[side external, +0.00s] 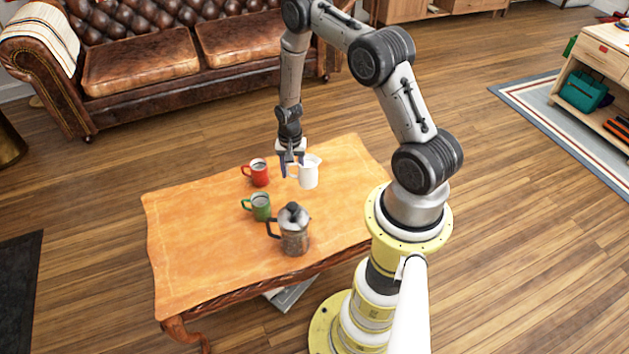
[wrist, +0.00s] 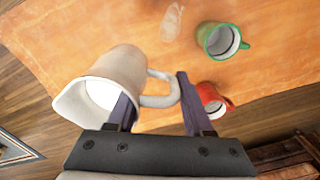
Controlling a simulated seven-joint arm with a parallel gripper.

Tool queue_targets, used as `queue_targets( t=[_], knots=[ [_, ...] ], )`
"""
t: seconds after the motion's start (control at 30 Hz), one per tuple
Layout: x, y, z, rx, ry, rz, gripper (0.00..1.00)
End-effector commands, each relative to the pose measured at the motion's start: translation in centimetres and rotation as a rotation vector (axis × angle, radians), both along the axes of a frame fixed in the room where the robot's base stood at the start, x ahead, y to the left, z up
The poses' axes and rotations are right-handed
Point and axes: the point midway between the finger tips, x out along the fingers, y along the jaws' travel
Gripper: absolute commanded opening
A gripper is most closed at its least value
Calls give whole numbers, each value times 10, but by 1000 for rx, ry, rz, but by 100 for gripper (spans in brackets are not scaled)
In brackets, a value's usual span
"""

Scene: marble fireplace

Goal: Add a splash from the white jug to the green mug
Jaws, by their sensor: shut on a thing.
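The white jug (side external: 310,174) is near the far right part of the table, upright or nearly so. I cannot tell whether its base touches the tabletop. My gripper (side external: 291,166) is shut on the jug's handle, with a finger on either side of it. In the wrist view the jug (wrist: 120,68) is large at left, its open mouth toward the camera. The green mug (side external: 261,207) stands upright on the table, nearer the camera and left of the jug. It also shows in the wrist view (wrist: 207,40), apart from the gripper.
A red mug (side external: 258,173) stands just left of my gripper. The left part of the wooden table (side external: 185,230) is clear. A pale, unclear shape (wrist: 172,22) shows on the tabletop.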

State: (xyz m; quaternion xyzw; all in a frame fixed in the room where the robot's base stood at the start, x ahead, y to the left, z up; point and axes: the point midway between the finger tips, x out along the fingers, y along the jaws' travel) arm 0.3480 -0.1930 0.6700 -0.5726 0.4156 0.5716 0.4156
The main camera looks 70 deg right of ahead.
Motion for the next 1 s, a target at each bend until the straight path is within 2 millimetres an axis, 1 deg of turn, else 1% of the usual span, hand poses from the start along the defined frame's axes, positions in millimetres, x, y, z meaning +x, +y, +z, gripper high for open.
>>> queue_targets(
  t=[0.03,0.13,0.2,0.27,0.3,0.43,0.5,0.57,0.63,0.7,0.87,1.0],
  knots=[
    [26,5,1,-3,-5,34,0],
    [69,19,3,-2,-4,95,0],
    [97,34,5,-1,-3,141,0],
    [119,48,6,-1,-3,180,0],
    [133,59,6,-1,-3,206,0],
    [167,93,5,-1,-2,284,0],
    [179,109,3,0,-1,318,0],
    [184,122,0,1,1,343,0],
    [184,133,-5,2,4,364,0],
    [184,140,-7,0,2,377,0],
    [183,145,-12,0,2,387,0],
    [183,145,-22,1,3,386,0]
  ],
)
